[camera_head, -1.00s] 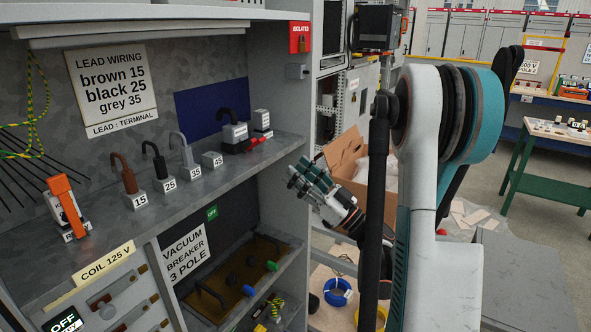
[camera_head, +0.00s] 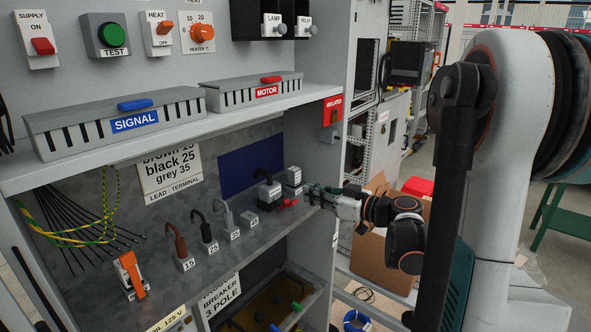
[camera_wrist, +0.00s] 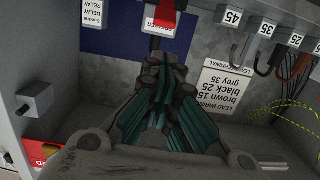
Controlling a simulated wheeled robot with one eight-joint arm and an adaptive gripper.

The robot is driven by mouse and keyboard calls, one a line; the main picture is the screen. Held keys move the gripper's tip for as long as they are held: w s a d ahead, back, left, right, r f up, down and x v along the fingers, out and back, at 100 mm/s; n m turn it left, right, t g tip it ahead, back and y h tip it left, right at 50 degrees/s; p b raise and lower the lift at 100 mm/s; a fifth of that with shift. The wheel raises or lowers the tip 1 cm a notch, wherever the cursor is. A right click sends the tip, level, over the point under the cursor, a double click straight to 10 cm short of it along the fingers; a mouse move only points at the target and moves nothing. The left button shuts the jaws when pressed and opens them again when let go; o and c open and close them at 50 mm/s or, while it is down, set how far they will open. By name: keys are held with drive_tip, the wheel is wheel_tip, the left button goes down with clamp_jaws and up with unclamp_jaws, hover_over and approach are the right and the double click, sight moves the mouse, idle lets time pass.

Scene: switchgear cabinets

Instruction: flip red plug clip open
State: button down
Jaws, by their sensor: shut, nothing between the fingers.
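The red clip (camera_head: 288,203) lies low beside the dark plug (camera_head: 268,191) at the right end of the bench shelf. In the wrist view, which is upside down, the red clip (camera_wrist: 160,22) is at the top centre, just beyond my fingertips. My gripper (camera_head: 311,190) reaches in from the right around the cabinet's side edge. It also shows in the wrist view (camera_wrist: 164,64), with its fingers together and empty. The fingertips look close to the clip; I cannot tell whether they touch it. The clip seems to lie flat in the head view.
A light relay block (camera_head: 292,177) stands behind the plug. Numbered terminals, such as the 35 block (camera_head: 232,234), stand to the left. An upper shelf (camera_head: 180,130) overhangs. In the wrist view, a grey box (camera_wrist: 35,98) sits on the wall left of my gripper.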

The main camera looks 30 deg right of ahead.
wheel_tip(320, 180, up, 5)
drive_tip(key=g+h+p, duration=0.1)
drive_tip(key=g+p, duration=0.1)
drive_tip(key=p, duration=0.3)
hover_over(295, 201)
drive_tip(key=w, duration=0.2)
drive_tip(key=f, duration=0.3)
drive_tip(key=shift+a+f, duration=0.25)
drive_tip(key=shift+a, duration=0.1)
drive_tip(key=shift+s+d+f, duration=0.2)
drive_tip(key=shift+s+f, duration=0.2)
drive_tip(key=shift+f, duration=0.25)
drive_tip(key=shift+s+d+f, duration=0.15)
drive_tip(key=shift+s+f, duration=0.2)
drive_tip(key=shift+f, duration=0.25)
drive_tip(key=shift+s+f, duration=0.2)
drive_tip(key=shift+f, duration=0.25)
drive_tip(key=shift+s, duration=0.1)
